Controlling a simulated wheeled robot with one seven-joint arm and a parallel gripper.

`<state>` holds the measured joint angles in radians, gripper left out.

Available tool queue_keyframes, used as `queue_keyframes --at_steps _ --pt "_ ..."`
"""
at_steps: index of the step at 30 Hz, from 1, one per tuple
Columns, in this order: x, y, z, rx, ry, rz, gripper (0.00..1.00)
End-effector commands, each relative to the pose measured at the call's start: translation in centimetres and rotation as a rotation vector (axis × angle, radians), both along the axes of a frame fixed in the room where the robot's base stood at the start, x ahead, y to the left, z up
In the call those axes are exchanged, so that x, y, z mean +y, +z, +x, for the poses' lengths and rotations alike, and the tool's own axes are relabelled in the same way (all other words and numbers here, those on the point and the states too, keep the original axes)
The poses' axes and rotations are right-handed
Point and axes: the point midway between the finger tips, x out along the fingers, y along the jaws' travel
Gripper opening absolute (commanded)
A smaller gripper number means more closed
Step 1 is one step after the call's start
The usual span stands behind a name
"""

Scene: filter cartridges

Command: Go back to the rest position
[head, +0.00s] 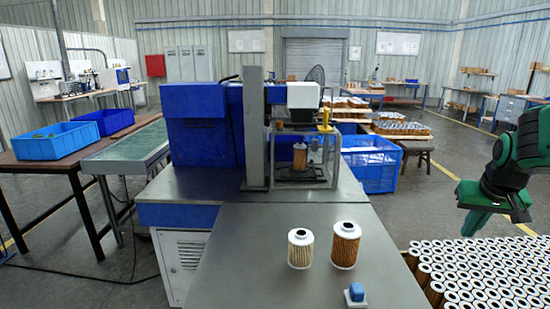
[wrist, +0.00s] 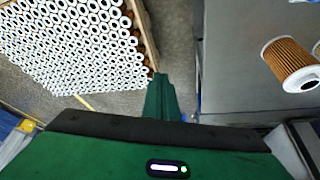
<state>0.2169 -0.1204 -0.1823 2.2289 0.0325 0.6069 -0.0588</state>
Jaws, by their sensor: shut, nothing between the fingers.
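In the wrist view my gripper (wrist: 162,92) is shut and empty, pointing down over the gap between those cartridges and the grey bench. A brown pleated cartridge (head: 345,247) stands upright on the bench, with a smaller cream one (head: 300,251) to its left. The brown cartridge also shows at the right of the wrist view (wrist: 287,62), apart from my gripper.
A machine with a blue housing (head: 200,130) stands on the bench; a cartridge (head: 299,157) sits inside its frame. A small blue-topped block (head: 355,294) is at the bench's front. A blue crate (head: 370,165) stands behind. Open floor lies between bench and stack.

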Motion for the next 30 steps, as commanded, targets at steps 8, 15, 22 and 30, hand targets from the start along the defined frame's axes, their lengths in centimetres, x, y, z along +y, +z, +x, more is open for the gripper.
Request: queue_keyframes --at_steps 8,15,22,30 --pt "3.6 -2.4 -16.6 0.223 -0.120 0.126 0.00" --pt "7.0 -4.0 -24.7 0.343 -0.177 0.202 0.00" --pt "7.5 -4.3 -25.9 0.363 -0.185 0.214 0.00" --pt "7.5 -4.3 -25.9 0.363 -0.185 0.214 0.00"
